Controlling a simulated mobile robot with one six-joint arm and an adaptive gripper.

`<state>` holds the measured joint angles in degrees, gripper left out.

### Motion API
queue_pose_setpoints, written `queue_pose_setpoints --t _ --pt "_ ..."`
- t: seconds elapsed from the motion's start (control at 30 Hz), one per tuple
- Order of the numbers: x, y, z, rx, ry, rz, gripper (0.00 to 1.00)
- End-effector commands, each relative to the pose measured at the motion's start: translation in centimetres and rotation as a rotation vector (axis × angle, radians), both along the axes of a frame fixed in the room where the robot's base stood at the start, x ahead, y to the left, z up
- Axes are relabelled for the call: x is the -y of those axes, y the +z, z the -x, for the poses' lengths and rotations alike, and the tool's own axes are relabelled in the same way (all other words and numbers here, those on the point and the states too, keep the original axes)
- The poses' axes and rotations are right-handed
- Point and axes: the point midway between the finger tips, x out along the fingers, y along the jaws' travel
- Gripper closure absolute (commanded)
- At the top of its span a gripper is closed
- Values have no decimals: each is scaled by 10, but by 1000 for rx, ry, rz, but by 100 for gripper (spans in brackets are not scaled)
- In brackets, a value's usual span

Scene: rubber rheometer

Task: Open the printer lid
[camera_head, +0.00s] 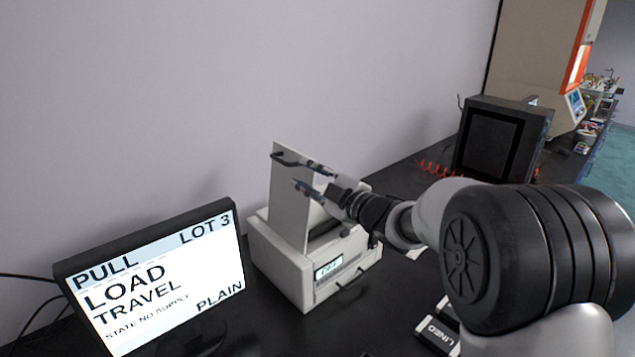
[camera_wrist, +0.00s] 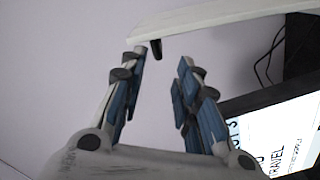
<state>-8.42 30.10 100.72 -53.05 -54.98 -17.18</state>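The printer (camera_head: 318,272) is a white box with a small lit display on the black bench. Its lid (camera_head: 290,205) stands raised, close to upright, with a dark handle (camera_head: 287,158) near its top edge. My gripper (camera_head: 304,177) is beside the raised lid, just below the handle in the picture. In the wrist view my gripper (camera_wrist: 162,75) has its fingers apart with nothing between them. The lid's pale edge (camera_wrist: 205,20) and the black handle (camera_wrist: 156,48) show just past the fingertips. I cannot tell whether a finger touches the lid.
A monitor (camera_head: 160,280) showing "PULL LOT 3 LOAD TRAVEL" stands close to the printer's left. A dark screen unit (camera_head: 497,138) and red coiled cable (camera_head: 432,168) are at the back right. A box labelled "LINED" (camera_head: 437,330) lies in front of my arm. A plain wall is behind.

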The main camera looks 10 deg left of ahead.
Motion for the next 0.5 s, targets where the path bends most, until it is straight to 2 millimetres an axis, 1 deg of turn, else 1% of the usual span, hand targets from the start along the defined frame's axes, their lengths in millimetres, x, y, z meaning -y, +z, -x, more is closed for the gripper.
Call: queue_pose_setpoints --t 0.03,0.1,0.2,0.33,0.5 --pt "8 0 6 -2 -2 0 70" --pt "15 0 13 -1 -2 1 70" --pt "22 0 20 -1 1 1 70" --pt "26 0 23 1 1 0 70" --pt "26 0 24 1 1 1 70"
